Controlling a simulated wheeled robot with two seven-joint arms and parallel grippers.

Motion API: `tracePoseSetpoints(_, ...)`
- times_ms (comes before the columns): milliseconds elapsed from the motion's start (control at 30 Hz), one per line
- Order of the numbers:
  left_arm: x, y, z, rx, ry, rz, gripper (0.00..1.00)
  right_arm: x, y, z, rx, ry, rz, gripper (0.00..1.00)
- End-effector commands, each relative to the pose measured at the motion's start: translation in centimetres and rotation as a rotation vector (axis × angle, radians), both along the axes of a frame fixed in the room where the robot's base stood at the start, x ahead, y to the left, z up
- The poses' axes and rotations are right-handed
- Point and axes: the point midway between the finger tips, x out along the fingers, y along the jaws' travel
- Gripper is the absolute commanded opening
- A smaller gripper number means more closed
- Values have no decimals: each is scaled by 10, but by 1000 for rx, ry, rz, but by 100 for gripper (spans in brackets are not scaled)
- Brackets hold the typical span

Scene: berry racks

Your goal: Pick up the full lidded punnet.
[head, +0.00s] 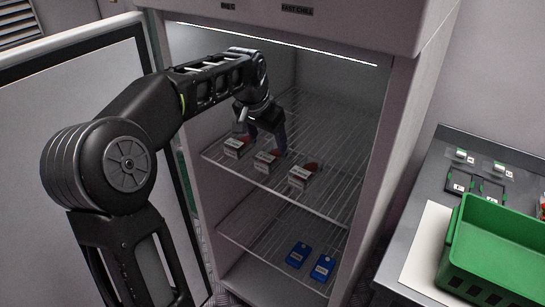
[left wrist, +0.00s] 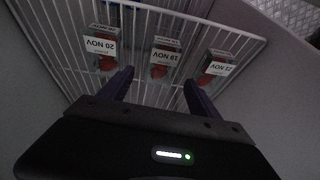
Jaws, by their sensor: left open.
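Three small punnets with white date labels and red contents stand in a row on the upper wire shelf of the open fridge: a left one (head: 235,148), a middle one (head: 266,162) and a right one (head: 302,176). In the left wrist view their labels are upside down, on the left punnet (left wrist: 101,46), the middle punnet (left wrist: 164,58) and the right punnet (left wrist: 216,68). I cannot tell which is full or lidded. My left gripper (head: 262,132) is open and empty, close to the row; its fingers (left wrist: 158,90) point towards the middle punnet. My right gripper is out of view.
The fridge's upper wire shelf (head: 335,150) is bare behind and right of the punnets. Blue packs (head: 298,254) lie on the lower shelf. The open door (head: 80,90) stands left. A green crate (head: 490,245) and small black trays (head: 459,182) are on the right-hand table.

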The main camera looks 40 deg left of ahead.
Motion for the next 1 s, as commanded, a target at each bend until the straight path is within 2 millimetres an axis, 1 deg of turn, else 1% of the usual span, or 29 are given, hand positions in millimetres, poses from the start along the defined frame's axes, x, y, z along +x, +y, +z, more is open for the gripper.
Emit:
tracePoseSetpoints(200, 7, 1, -19, -1, 3, -1, 72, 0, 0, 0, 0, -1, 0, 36)
tracePoseSetpoints(267, 9, 2, -23, -1, 1, -1, 72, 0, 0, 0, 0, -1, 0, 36)
tracePoseSetpoints(567, 10, 2, -25, 0, 1, 0, 72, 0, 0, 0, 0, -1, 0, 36)
tracePoseSetpoints(667, 12, 2, -30, -1, 3, 0, 72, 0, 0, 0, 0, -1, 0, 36)
tracePoseSetpoints(767, 17, 3, -41, -3, 4, 0, 72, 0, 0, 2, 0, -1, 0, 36)
tracePoseSetpoints(900, 25, 4, -61, -2, 4, -1, 72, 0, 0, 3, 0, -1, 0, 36)
tracePoseSetpoints(1000, 29, 5, -70, -1, 3, 1, 72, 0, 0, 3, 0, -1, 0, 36)
